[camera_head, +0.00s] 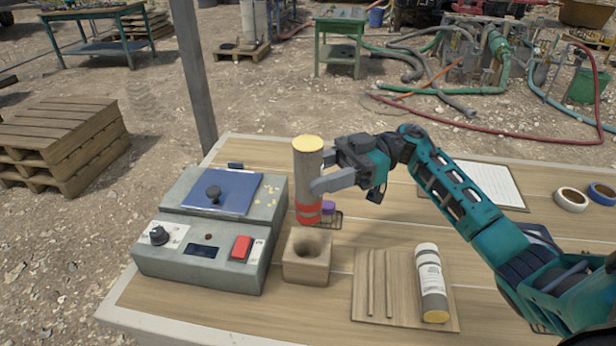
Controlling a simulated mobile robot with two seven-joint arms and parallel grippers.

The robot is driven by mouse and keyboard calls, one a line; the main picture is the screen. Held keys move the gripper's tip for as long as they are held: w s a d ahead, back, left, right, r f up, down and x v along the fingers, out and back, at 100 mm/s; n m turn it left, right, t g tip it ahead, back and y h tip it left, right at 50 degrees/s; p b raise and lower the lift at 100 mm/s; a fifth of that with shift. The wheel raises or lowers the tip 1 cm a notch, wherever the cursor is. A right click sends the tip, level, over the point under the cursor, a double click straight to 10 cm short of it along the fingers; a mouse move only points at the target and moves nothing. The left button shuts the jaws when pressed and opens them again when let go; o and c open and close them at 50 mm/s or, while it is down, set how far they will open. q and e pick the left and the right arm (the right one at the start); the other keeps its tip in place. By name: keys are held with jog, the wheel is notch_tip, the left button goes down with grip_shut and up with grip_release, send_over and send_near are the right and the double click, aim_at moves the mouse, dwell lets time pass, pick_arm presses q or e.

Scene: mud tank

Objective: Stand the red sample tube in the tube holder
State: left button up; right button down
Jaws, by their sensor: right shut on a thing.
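The red sample tube (307,205) is a grey cylinder with a yellow end on top and a red band near its lower end. My right gripper (330,178) is shut on it and holds it roughly upright. The tube's lower end shows just above and behind the hole in the picture; the exact gap cannot be told. My left gripper is not in view.
A grey device (150,258) with a blue lid stands left of the holder. A white-labelled tube (431,280) lies on a grooved wooden board (365,318) at the right. A small rack with a purple-capped item (328,208) is behind the holder. Tape rolls (571,199) lie far right.

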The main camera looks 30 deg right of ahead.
aim_at(318, 214)
jog(key=shift+f, duration=1)
notch_tip(318, 214, down, 2)
jog(key=shift+f+b, duration=0.1)
jog(key=shift+b, duration=0.25)
notch_tip(318, 214, down, 2)
jog(key=b, duration=0.2)
jog(key=shift+f+b, duration=0.2)
jog(key=shift+b, duration=0.1)
jog(key=shift+f+b, duration=0.65)
jog(key=shift+f, duration=0.65)
jog(key=shift+f+b, duration=0.75)
jog(key=shift+f, duration=0.65)
